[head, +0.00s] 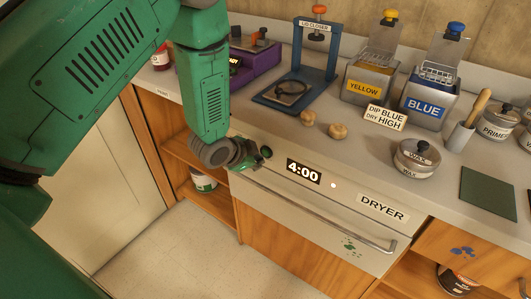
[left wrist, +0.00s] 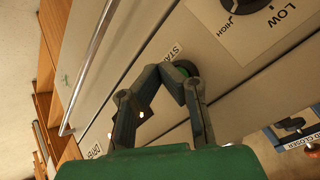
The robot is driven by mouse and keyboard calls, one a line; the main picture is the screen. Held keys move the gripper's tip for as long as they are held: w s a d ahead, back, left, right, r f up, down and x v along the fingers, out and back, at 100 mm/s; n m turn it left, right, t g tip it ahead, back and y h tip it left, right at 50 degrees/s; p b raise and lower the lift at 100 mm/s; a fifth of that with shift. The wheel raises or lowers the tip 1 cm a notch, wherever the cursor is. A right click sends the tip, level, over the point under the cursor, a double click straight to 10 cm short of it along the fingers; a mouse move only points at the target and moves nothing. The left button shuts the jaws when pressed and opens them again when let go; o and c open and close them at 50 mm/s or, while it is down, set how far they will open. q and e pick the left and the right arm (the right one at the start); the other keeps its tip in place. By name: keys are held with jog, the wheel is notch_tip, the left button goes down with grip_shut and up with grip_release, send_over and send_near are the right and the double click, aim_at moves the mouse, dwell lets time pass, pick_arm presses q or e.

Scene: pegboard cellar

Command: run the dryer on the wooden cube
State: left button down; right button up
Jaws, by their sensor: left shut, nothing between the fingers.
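The dryer (head: 325,215) is a pale drawer front under the counter, with a long bar handle, a "DRYER" label and a display (head: 303,171) reading 4:00. My left gripper (head: 256,158) is at the left end of this front. In the left wrist view its fingers (left wrist: 178,72) are closed together with nothing between them. I see no wooden cube. My right gripper is out of view.
The counter holds yellow (head: 371,82) and blue (head: 428,95) dip tanks, a "DIP BLUE DRY HIGH" sign (head: 385,117), a wax tin (head: 416,158), a lid closer (head: 313,48) and two small tan lumps (head: 307,117). Open shelves flank the dryer; floor in front is clear.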

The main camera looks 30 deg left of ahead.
pick_arm(q)
jog(key=shift+s, duration=0.1)
jog(key=s, duration=0.4)
jog(key=shift+s+a+p, duration=0.2)
jog(key=shift+s+p, duration=0.2)
dwell(0.6)
jog(key=s+d+f+n+g, duration=0.1)
jog(key=s+f+n+g, duration=0.1)
jog(key=s, duration=0.7)
jog(key=s+d+f+n+g+y, duration=0.1)
jog(key=s+f+n+g, duration=0.2)
jog(key=s, duration=0.6)
jog(key=s+d+f+n+g, duration=0.1)
jog(key=s+f+n+g, duration=0.2)
jog(key=s, duration=0.7)
notch_tip(320, 180, down, 2)
jog(key=shift+d+f+n+y, duration=0.25)
jog(key=shift+d+n+y, duration=0.05)
jog(key=shift+d+n, duration=0.1)
jog(key=shift+w, duration=0.15)
dwell(0.4)
